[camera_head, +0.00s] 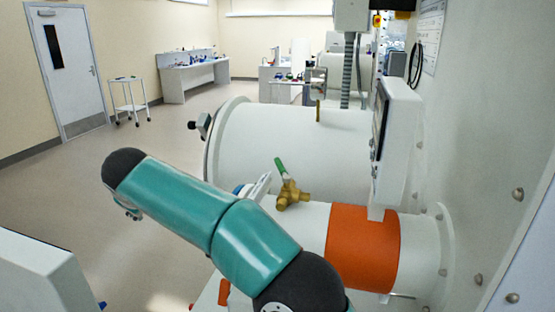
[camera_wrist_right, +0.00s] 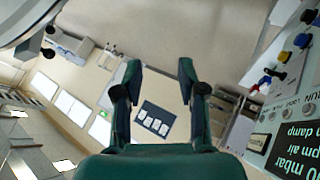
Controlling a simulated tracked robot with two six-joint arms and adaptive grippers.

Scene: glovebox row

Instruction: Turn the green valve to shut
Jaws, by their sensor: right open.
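The green valve has a green lever handle (camera_head: 281,168) that slants up and to the left from a brass body (camera_head: 291,194). It sits on top of a white horizontal cylinder (camera_head: 312,216) in the head view. One of my teal arms crosses in front, to the left of and below the valve. My right gripper (camera_wrist_right: 160,74) is open in the right wrist view, with nothing between its fingers. No valve shows in that view. My left gripper is not in view.
An orange band (camera_head: 362,248) wraps the cylinder right of the valve. A white display box (camera_head: 396,125) stands above it. A larger white cylinder (camera_head: 290,140) lies behind. A control panel (camera_wrist_right: 292,125) with knobs is at the right of the wrist view.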

